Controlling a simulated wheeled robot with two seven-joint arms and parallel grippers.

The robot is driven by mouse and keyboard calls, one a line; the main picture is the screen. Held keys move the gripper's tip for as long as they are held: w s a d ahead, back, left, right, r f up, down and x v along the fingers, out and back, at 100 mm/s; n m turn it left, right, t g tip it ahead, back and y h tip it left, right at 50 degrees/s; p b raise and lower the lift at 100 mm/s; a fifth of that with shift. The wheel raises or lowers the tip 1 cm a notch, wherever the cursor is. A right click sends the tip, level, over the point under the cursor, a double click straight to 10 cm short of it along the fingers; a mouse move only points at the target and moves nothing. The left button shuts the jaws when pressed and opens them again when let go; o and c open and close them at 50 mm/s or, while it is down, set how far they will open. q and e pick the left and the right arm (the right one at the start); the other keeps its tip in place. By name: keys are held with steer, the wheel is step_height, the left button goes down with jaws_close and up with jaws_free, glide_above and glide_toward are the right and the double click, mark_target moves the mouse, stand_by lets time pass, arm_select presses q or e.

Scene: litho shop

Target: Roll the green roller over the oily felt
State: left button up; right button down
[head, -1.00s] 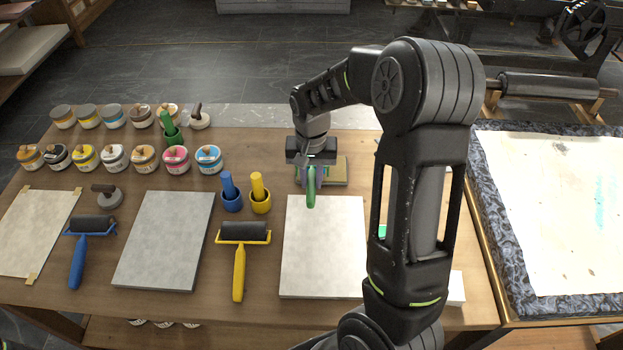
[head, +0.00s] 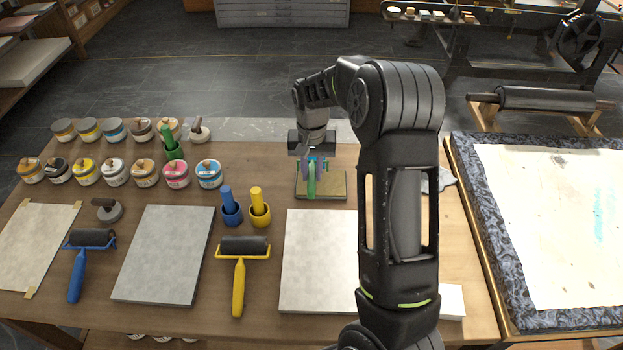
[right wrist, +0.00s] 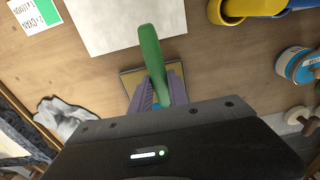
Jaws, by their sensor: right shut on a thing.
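My right gripper (head: 311,163) is shut on the handle of the green roller (head: 311,182). In the right wrist view the green handle (right wrist: 152,58) rises between the purple fingers of the gripper (right wrist: 158,92). The roller's drum is hidden behind the gripper. The oily felt (head: 334,187) is an olive-brown pad at the back middle of the table, directly below the gripper; a corner of the felt (right wrist: 130,78) shows in the right wrist view. I cannot tell whether the drum touches it. My left gripper is not in view.
A grey stone slab (head: 316,255) lies in front of the felt. A yellow roller (head: 239,275), a blue roller (head: 77,268) and another slab (head: 163,254) lie to the left. Several ink jars (head: 145,174) stand at the back left. A crumpled cloth (head: 438,180) lies right of my arm.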

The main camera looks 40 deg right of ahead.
steer(key=shift+s+d+f+b, duration=0.35)
steer(key=shift+d+f+b, duration=0.05)
steer(key=shift+s+d+f, duration=0.35)
steer(key=shift+s+d, duration=0.15)
steer(key=shift+d, duration=0.05)
steer(key=shift+f+b, duration=0.7)
steer(key=shift+b, duration=0.1)
